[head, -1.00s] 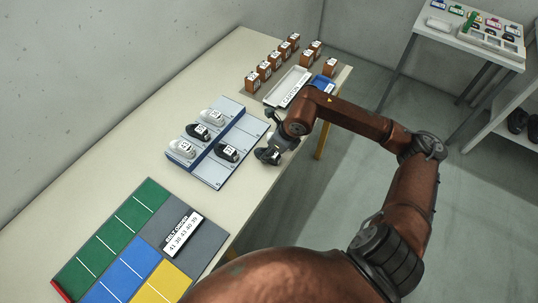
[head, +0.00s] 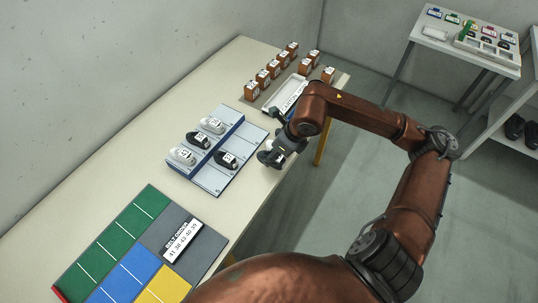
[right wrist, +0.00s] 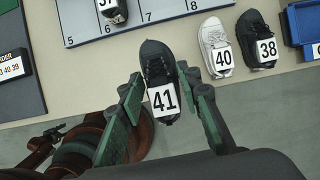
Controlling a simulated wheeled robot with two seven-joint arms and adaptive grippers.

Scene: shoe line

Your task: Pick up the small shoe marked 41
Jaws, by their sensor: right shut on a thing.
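The small dark shoe marked 41 (right wrist: 154,62) is between the fingers of my right gripper (right wrist: 160,76) in the right wrist view. Its white label faces the camera and its toe points away from my wrist. The gripper is shut on this shoe, over the table's front edge. In the head view my right gripper (head: 271,158) is just right of the stepped rack (head: 238,175); the shoe cannot be made out clearly there. My left gripper is not in view.
A white shoe marked 40 (right wrist: 215,46) and a dark shoe marked 38 (right wrist: 256,38) lie close to the right. The rack holds several shoes. Coloured mats (head: 118,240), a white tray (head: 283,97) and small brown boxes (head: 264,77) occupy the table.

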